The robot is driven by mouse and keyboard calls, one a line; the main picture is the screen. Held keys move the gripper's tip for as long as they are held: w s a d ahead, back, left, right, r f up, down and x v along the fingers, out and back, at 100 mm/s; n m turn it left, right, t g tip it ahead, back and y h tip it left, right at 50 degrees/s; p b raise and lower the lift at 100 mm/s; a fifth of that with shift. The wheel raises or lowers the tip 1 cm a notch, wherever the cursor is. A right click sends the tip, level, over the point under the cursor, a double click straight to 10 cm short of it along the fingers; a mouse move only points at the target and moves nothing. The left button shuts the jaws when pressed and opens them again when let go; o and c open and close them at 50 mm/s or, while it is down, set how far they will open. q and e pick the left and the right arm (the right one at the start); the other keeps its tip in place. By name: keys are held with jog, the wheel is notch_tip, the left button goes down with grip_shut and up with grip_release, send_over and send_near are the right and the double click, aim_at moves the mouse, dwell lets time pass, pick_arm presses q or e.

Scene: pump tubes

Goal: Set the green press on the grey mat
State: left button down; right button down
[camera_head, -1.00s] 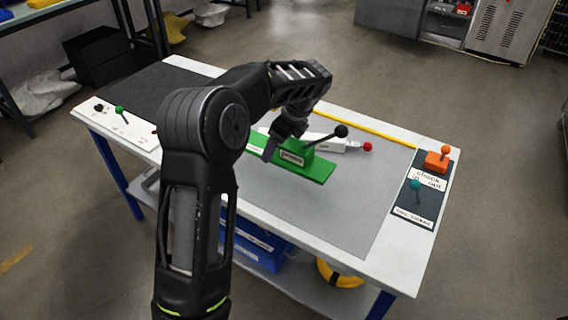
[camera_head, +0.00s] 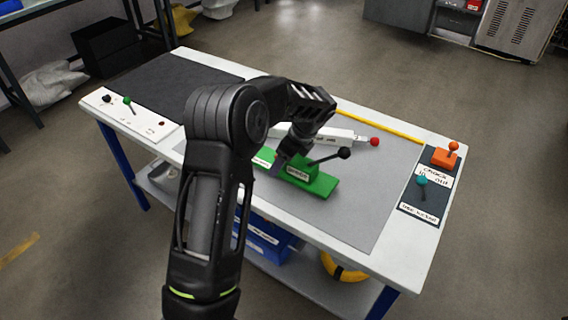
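The green press (camera_head: 318,184) has a flat green base, a label and a black-knobbed lever tilted up to the right. It is over the light grey mat (camera_head: 350,222) in the middle of the table. I cannot tell whether its base touches the mat or hangs just above it. My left gripper (camera_head: 280,163) points down at the left part of the press and is shut on it; my wrist and forearm hide part of the press and mat. My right gripper is not in view.
A white device (camera_head: 343,136) with a red knob lies behind the press. A yellow strip (camera_head: 385,127) runs along the far edge. A dark panel at right carries an orange press (camera_head: 446,157) and a teal-knobbed lever (camera_head: 422,181). A white panel (camera_head: 112,105) with knobs is at left.

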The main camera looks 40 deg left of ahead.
pick_arm(q)
jog(key=shift+f, duration=0.7)
jog(key=shift+f, duration=0.15)
jog(key=shift+c, duration=0.7)
grip_release()
jog(key=v, duration=1.2)
jog(key=shift+d, duration=0.1)
